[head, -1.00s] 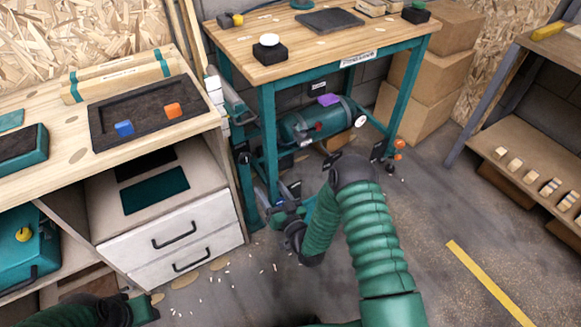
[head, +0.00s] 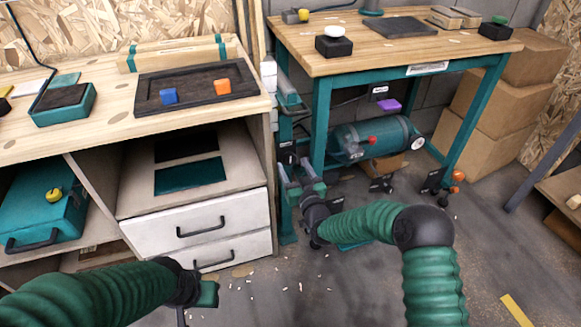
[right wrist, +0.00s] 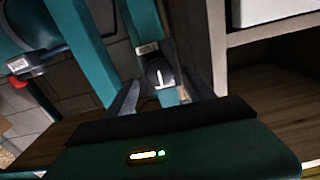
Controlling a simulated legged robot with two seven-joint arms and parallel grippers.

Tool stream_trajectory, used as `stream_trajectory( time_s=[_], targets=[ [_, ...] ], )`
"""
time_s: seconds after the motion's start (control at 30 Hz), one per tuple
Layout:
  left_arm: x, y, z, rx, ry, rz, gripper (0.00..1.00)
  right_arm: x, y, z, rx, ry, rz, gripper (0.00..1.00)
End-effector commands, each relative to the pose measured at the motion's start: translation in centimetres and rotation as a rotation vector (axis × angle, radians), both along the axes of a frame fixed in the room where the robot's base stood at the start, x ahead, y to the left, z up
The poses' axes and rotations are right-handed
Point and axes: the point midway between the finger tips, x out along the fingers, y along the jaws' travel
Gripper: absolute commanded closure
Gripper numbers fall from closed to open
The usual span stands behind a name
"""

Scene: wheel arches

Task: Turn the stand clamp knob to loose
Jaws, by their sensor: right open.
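In the right wrist view a dark round knob (right wrist: 158,74) with a white pointer line sits on a dark clamp block on a teal post. A small white label is above it. My right gripper (right wrist: 160,96) is open, with its two fingers below and to either side of the knob; I see no contact. In the head view my right gripper (head: 299,178) is low beside the teal post (head: 286,215), between the drawer cabinet and the workbench. The knob is not clear there. My left gripper (head: 208,293) is in front of the drawers, its jaws unclear.
The workbench (head: 440,57) has teal legs close to my right gripper. A teal tank (head: 375,138) with a red part lies under it. The white drawers (head: 200,217) stand to the left. Cardboard boxes (head: 485,115) are at the right. Pale scraps lie on the floor.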

Motion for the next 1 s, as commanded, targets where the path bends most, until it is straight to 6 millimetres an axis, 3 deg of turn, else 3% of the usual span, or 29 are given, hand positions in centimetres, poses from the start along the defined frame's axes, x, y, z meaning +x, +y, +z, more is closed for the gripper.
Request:
stream_trajectory(
  time_s=[0.03, 0.2, 0.53, 1.0],
  targets=[
    [0.0, 0.0, -1.2, 0.000, 0.000, 0.000, 0.64, 1.1, 0.3, -0.5, 0.001, -0.004, -0.001, 0.38],
    [0.0, 0.0, -2.2, 0.000, 0.000, 0.000, 0.64, 3.4, 1.1, -0.3, 0.001, -0.001, -0.001, 0.38],
    [0.0, 0.0, -2.2, 0.000, 0.000, 0.000, 0.64, 4.0, 1.3, 0.0, 0.001, 0.001, -0.001, 0.38],
    [0.0, 0.0, -2.2, 0.000, 0.000, 0.000, 0.64, 4.0, 1.2, 0.0, 0.001, 0.001, -0.001, 0.97]
  ],
)
